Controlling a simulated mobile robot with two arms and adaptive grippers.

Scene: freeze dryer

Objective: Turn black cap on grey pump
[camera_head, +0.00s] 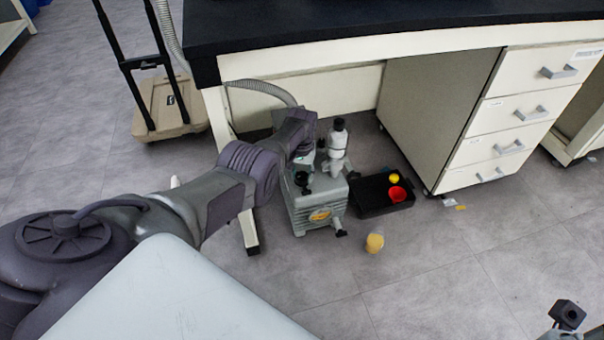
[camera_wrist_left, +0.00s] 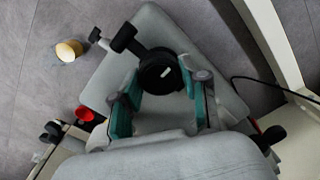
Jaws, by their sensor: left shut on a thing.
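The grey pump (camera_head: 318,208) stands on the floor under the bench, with an orange label on its front. In the left wrist view its grey top (camera_wrist_left: 152,25) lies under my left gripper. The round black cap (camera_wrist_left: 158,74) sits on the pump top, between the teal-padded fingers of my left gripper (camera_wrist_left: 162,78), which is shut on it. In the head view my left arm reaches down over the pump from the left, and the fingertips are hard to make out. A part of what looks like my right gripper (camera_head: 568,316) shows at the lower right; its jaws are unclear.
A black tray (camera_head: 372,209) with a red cup (camera_head: 397,194) and a yellow item (camera_head: 394,178) lies right of the pump. A yellow-filled beaker (camera_head: 375,242) stands before it. A drawer cabinet (camera_head: 420,100) and bench leg (camera_head: 250,229) flank the pump.

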